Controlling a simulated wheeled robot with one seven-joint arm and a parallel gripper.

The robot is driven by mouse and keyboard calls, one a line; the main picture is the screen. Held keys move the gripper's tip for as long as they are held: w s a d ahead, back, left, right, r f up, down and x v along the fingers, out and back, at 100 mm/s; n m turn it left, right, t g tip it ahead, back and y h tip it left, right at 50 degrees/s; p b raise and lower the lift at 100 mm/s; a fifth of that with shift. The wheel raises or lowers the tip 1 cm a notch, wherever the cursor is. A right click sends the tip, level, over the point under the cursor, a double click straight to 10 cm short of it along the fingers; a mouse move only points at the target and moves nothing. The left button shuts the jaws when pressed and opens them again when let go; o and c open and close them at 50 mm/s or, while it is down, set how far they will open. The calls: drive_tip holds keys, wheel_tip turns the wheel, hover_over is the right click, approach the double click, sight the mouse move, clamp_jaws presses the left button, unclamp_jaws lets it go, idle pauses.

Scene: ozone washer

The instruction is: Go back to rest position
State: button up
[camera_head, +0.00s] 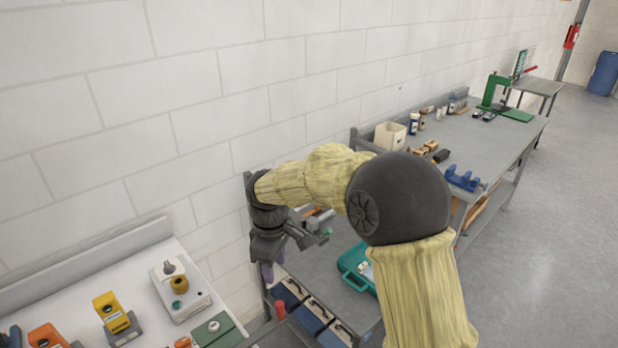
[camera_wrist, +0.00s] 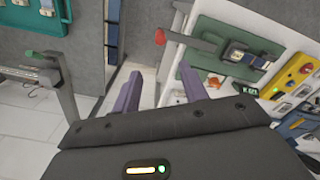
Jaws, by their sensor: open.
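My gripper (camera_wrist: 162,90) is open in the wrist view, its two purple fingers apart with nothing between them. In the head view my gripper (camera_head: 268,272) hangs downward at the end of my yellow-covered arm. It is over the gap between the white table (camera_head: 215,290) at the left and the grey bench (camera_head: 320,265). The arm covers part of the grey bench.
The white table holds a device with a brass part (camera_head: 180,286), a yellow device (camera_head: 112,315) and a green plate (camera_head: 217,330). A teal case (camera_head: 352,265) lies on the grey bench. A farther bench carries a green press (camera_head: 497,98). The floor at right is clear.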

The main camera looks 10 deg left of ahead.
drive_tip(key=s+d+m+t, duration=0.1)
drive_tip(key=s+d+m, duration=0.3)
drive_tip(key=d, duration=0.6)
drive_tip(key=s+d+m, duration=0.4)
drive_tip(key=d+m, duration=0.2)
drive_tip(key=d, duration=0.4)
drive_tip(key=s+d+f+m+t, duration=0.1)
drive_tip(key=s+d+m, duration=0.3)
drive_tip(key=d, duration=0.6)
drive_tip(key=shift+s+m+t, duration=0.3)
drive_tip(key=shift+s+m, duration=0.05)
drive_tip(key=shift+m, duration=0.35)
